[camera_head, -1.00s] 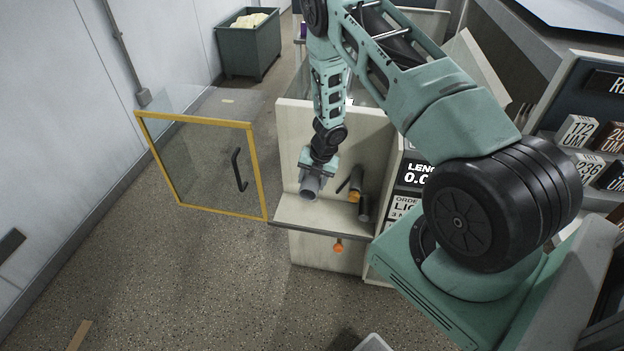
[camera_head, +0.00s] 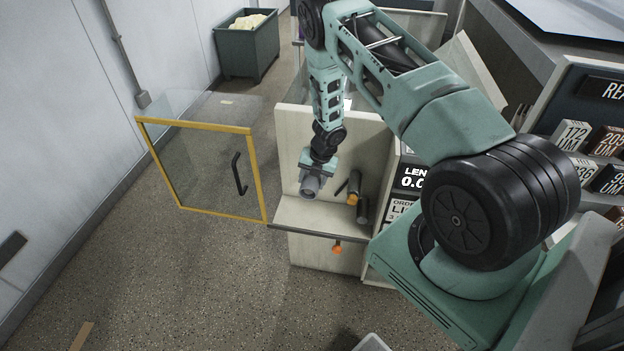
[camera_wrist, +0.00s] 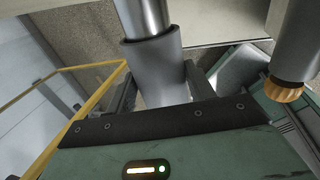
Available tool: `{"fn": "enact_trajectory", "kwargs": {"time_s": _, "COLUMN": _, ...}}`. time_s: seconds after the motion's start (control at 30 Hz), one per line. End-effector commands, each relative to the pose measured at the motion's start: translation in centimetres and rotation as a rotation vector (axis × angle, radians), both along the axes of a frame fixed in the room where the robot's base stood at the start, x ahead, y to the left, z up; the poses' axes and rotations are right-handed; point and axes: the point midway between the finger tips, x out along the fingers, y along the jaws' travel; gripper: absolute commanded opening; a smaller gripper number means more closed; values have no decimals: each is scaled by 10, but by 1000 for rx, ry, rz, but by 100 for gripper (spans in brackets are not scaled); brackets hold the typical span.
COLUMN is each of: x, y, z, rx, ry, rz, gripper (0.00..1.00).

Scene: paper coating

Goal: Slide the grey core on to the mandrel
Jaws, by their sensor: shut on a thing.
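The grey core (camera_wrist: 160,75) is a smooth grey tube between my gripper's fingers (camera_wrist: 160,92) in the wrist view. My gripper is shut on it. The mandrel (camera_wrist: 142,16), a shiny narrower metal shaft, comes from the top of that view and appears to run into the core's dark-rimmed end. How far it reaches inside is hidden. In the head view my gripper (camera_head: 316,172) holds the core (camera_head: 310,187) in front of the pale upright panel, above the shelf. The mandrel cannot be made out there behind the core and gripper.
An orange-ended cylinder (camera_head: 354,188) and a dark cylinder (camera_head: 362,211) sit close right of the core; the orange-ended one also shows in the wrist view (camera_wrist: 296,50). The shelf (camera_head: 310,222) lies below. A yellow-framed clear door (camera_head: 258,175) stands open at left.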

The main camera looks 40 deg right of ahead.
Motion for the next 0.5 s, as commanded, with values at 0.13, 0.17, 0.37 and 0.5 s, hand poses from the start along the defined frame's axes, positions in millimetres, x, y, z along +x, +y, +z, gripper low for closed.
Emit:
{"fn": "enact_trajectory", "kwargs": {"time_s": 0.13, "x": -2, "y": 4, "z": -1, "rx": 0, "ry": -2, "rz": 1, "gripper": 28}}
{"fn": "enact_trajectory", "kwargs": {"time_s": 0.17, "x": -3, "y": 5, "z": -2, "rx": 0, "ry": -2, "rz": 0, "gripper": 28}}
{"fn": "enact_trajectory", "kwargs": {"time_s": 0.37, "x": -7, "y": 11, "z": -1, "rx": 0, "ry": -3, "rz": -1, "gripper": 28}}
{"fn": "enact_trajectory", "kwargs": {"time_s": 0.5, "x": -11, "y": 15, "z": -1, "rx": 0, "ry": -1, "rz": 0, "gripper": 28}}
